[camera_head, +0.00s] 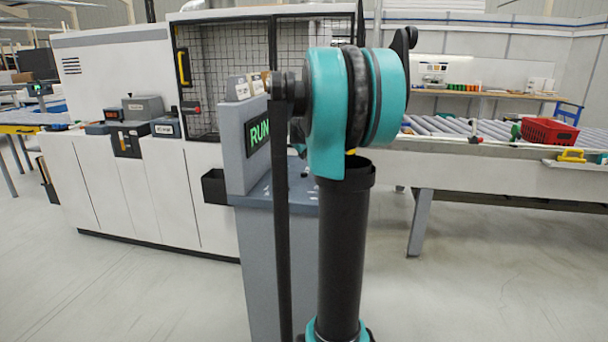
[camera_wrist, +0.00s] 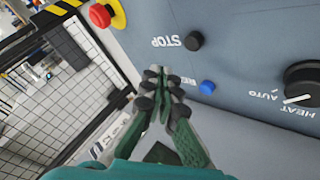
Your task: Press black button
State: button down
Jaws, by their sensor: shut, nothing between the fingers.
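In the wrist view the black button (camera_wrist: 194,40) is a small round knob on the grey-blue panel, beside the word STOP, which reads upside down. My gripper (camera_wrist: 158,73) is shut and empty, with its fingertips together below and left of the black button in the picture. A gap shows between the tips and the button in the picture; the distance to the panel is hard to judge. In the head view the grey console (camera_head: 258,245) with a green RUN display (camera_head: 259,134) stands behind my arm. The black button and my gripper are hidden there.
Near the black button on the panel are a blue button (camera_wrist: 207,87), a red mushroom button (camera_wrist: 100,15) on yellow and a black rotary knob (camera_wrist: 303,80) marked HEAT AUTO. A mesh guard (camera_wrist: 70,95) is at left. A roller conveyor (camera_head: 450,126) runs at right.

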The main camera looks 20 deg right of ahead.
aim_at(304, 174)
jog(key=shift+f, duration=2.75)
dwell(0.7)
jog(key=shift+r, duration=0.9)
jog(key=shift+r, duration=2.5)
